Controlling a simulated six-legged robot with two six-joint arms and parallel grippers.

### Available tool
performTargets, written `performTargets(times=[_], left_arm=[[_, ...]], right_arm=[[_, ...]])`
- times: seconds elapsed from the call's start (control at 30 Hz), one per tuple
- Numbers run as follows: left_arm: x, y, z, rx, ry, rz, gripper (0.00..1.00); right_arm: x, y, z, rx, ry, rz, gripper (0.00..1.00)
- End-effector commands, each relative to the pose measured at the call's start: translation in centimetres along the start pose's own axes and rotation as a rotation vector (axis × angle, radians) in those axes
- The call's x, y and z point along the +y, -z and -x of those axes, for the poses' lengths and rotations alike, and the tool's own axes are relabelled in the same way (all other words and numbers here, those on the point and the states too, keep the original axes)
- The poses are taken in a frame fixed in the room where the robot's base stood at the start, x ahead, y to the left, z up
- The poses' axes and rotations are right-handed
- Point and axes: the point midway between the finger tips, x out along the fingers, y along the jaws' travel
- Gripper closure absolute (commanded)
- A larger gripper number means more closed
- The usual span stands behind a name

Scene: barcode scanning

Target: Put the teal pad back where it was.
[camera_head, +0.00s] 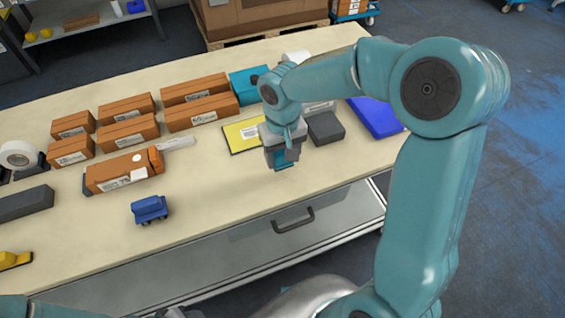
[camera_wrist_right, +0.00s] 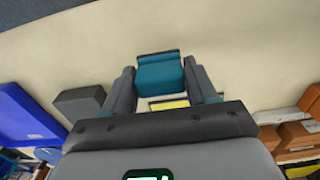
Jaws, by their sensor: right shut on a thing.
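My right gripper (camera_head: 283,158) is shut on a small teal block with a dark edge, which I take to be the teal pad (camera_head: 285,167). It hangs at the front of the table. In the right wrist view the pad (camera_wrist_right: 160,72) shows between the two fingers of the gripper (camera_wrist_right: 163,85). Whether it touches the tabletop, I cannot tell. A separate teal box (camera_head: 245,82) stands at the back of the table, partly behind my right arm. My left gripper is not in view.
A yellow pad (camera_head: 243,134) lies just behind my right gripper. A dark grey box (camera_head: 325,128) and a blue flat box (camera_head: 375,117) lie to its right. Several brown cartons (camera_head: 120,172) stand on the left. A blue toy-like block (camera_head: 150,208) lies near the front edge. Bare tabletop (camera_head: 215,190) lies between.

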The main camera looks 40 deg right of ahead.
Motion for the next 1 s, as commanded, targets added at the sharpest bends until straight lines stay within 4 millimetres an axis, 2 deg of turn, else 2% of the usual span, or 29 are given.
performTargets(times=[0.1, 0.23, 0.67, 0.7, 0.73, 0.77, 1.0], left_arm=[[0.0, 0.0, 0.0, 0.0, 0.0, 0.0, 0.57], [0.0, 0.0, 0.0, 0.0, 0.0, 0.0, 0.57], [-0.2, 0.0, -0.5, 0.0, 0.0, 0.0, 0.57], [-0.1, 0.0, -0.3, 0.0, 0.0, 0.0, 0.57], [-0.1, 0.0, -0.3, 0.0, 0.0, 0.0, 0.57], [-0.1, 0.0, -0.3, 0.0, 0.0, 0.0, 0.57], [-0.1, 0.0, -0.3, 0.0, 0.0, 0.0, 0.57]], right_arm=[[0.0, -0.1, -2.1, -0.006, 0.0, 0.001, 0.77], [0.0, -0.1, -3.7, -0.004, 0.001, 0.0, 0.77], [0.0, -0.1, -4.5, -0.001, 0.001, 0.001, 0.77], [0.0, -0.1, -4.3, -0.001, 0.001, 0.001, 0.3], [0.0, -0.1, -4.3, -0.001, 0.001, 0.001, 0.2], [0.0, -0.1, -4.3, -0.002, 0.001, 0.001, 0.17], [0.0, -0.1, -4.2, -0.002, 0.001, 0.001, 0.17]])
